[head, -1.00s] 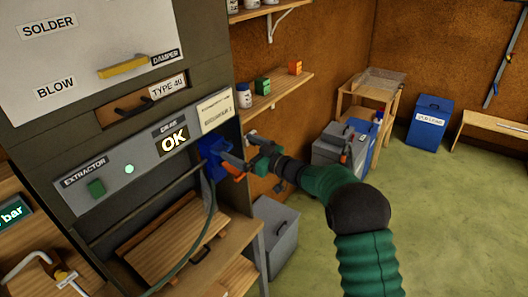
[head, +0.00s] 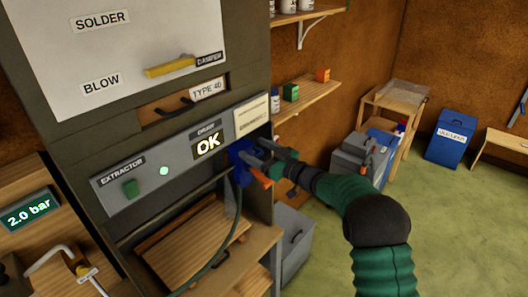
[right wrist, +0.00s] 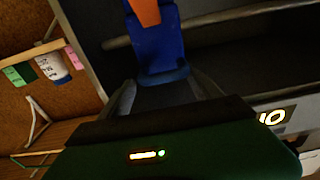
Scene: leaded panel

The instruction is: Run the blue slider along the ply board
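A blue block with an orange lever, which I take as the blue slider (head: 241,165), sits at the right end of the grey control panel's underside. A green hose hangs from it. My right gripper (head: 262,160) reaches it from the right. In the right wrist view the blue slider (right wrist: 160,48) stands between the two grey fingers, which appear to close on its sides. A wooden board with a black handle (head: 185,243) lies tilted below the panel; I cannot tell if this is the ply board. My left gripper is not in view.
The grey control panel (head: 185,160) shows "OK" and a lit green lamp. A dark rod (head: 180,212) runs below it. Shelves with small boxes (head: 290,92) are behind. A grey bin (head: 293,240) stands below my right arm.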

